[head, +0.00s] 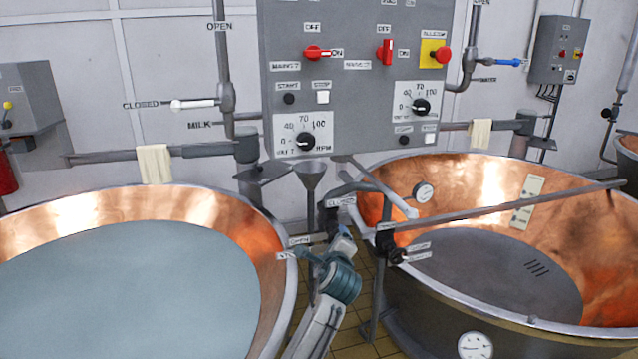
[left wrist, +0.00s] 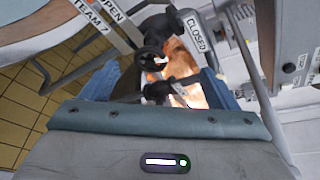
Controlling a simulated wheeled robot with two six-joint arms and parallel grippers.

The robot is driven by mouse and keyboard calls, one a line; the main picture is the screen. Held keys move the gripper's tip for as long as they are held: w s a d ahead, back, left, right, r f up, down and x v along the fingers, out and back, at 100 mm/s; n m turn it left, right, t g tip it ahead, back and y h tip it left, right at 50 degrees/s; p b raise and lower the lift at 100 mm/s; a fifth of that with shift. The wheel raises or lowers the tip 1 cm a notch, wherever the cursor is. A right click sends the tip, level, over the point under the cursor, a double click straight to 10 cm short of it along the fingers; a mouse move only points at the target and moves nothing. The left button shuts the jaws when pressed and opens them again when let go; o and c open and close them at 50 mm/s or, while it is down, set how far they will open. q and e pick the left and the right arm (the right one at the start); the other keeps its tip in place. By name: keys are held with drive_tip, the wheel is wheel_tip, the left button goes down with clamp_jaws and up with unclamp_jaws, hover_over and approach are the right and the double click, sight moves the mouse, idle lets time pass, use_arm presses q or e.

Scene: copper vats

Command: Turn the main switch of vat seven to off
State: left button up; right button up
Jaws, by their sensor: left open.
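The grey control panel (head: 350,100) stands at the back between two copper vats. The red main switch labelled for vat seven (head: 318,52) is on its left half, with its handle lying level towards ON. A second red main switch (head: 386,52) to its right has its handle upright, towards OFF. My left gripper (head: 325,249) is open, low between the vats, well below the panel and apart from the switch. In the left wrist view its fingers (left wrist: 160,85) stand apart, with black valve knobs (left wrist: 152,58) visible beyond or between them. My right gripper is not in view.
The left vat (head: 130,260) holds pale liquid; the right vat (head: 500,270) looks empty. A funnel (head: 311,175), pipes and a bar (head: 500,207) crowd the space below the panel. A yellow-backed red stop button (head: 443,55) sits at the panel's right.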

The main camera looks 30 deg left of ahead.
use_arm(q)
drive_tip(key=w+a+r+m+t+y+p, duration=0.1)
drive_tip(key=w+r+m+y, duration=0.15)
drive_tip(key=r, duration=0.95)
drive_tip(key=w+a+r+m+t+y, duration=0.1)
drive_tip(key=w+r+m+y, duration=0.15)
drive_tip(key=r, duration=1.05)
drive_tip(key=m+y, duration=0.3)
approach(319, 55)
drive_tip(key=shift+y, duration=0.3)
drive_tip(key=p+x, duration=0.6)
drive_tip(key=x, duration=0.2)
drive_tip(key=shift+w+a+r, duration=0.1)
drive_tip(key=shift+w+a, duration=0.45)
drive_tip(key=shift+w, duration=0.05)
drive_tip(key=c, duration=1)
